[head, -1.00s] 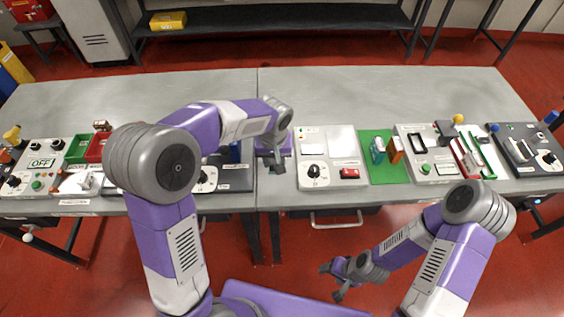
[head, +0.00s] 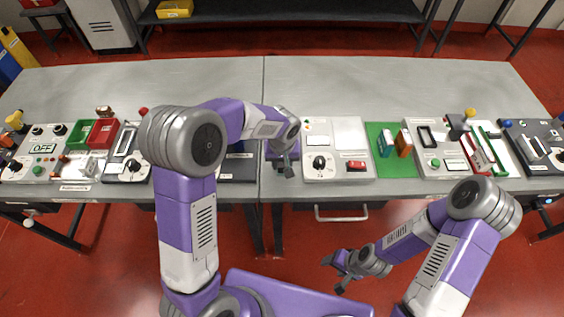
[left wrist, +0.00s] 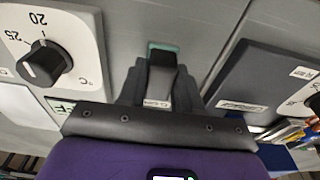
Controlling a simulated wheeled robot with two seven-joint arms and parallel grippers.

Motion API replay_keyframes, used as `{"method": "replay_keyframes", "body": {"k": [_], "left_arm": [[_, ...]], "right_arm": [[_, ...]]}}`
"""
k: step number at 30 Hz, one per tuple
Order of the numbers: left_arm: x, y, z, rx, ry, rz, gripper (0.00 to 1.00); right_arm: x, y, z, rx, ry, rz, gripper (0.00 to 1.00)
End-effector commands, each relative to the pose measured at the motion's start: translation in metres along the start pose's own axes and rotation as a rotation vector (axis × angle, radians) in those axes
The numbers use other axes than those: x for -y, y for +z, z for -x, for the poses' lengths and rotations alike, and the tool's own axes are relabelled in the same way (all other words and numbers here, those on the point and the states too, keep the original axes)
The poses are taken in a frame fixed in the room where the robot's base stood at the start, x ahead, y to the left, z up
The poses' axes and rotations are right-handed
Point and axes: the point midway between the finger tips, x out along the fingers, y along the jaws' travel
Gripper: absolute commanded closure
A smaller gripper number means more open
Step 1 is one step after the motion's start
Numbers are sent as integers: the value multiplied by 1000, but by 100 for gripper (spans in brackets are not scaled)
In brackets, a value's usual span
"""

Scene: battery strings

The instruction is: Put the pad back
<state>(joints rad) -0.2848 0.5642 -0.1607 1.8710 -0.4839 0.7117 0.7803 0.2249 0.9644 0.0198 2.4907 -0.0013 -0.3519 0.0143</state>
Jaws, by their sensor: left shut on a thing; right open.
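My left gripper (head: 284,168) is over the front of the table, just left of the white panel with a black knob. In the left wrist view its two dark fingers (left wrist: 160,85) are shut on a small dark thing with a teal end (left wrist: 164,47) and a small white label. This looks like the pad; most of it is hidden between the fingers. In the head view I cannot make it out. My right gripper (head: 345,270) is open and empty, in front of the table and low over the red floor.
The white knob panel (head: 338,124) is close right of my left gripper; its knob (left wrist: 43,64) shows in the wrist view. A green mat (head: 380,129) with two small blocks lies further right. A dark panel (left wrist: 262,85) is on the other side. The table's rear (head: 360,80) is clear.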

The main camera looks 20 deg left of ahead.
Motion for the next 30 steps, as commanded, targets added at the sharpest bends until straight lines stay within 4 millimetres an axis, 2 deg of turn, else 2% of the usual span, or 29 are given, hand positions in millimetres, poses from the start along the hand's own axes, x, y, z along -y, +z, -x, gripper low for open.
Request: {"method": "replay_keyframes", "body": {"k": [7, 8, 12, 22, 26, 30], "left_arm": [[0, 0, -4, -1, 0, 0, 95], [0, 0, -3, -1, 0, 0, 62], [0, 0, -3, 0, 0, 0, 41], [0, 0, 2, 0, 0, 0, 41], [0, -1, 22, -5, 2, 0, 41], [0, -2, 54, -6, 3, 1, 41]], "right_arm": [[-2, 0, -4, 0, 0, 0, 40], [-1, 0, -3, 0, 0, 0, 40], [-1, 0, -2, 0, 0, 0, 40], [1, 0, 2, 0, 0, 0, 40], [2, 0, 5, 0, 0, 0, 40], [4, 0, 10, 0, 0, 0, 40]]}}
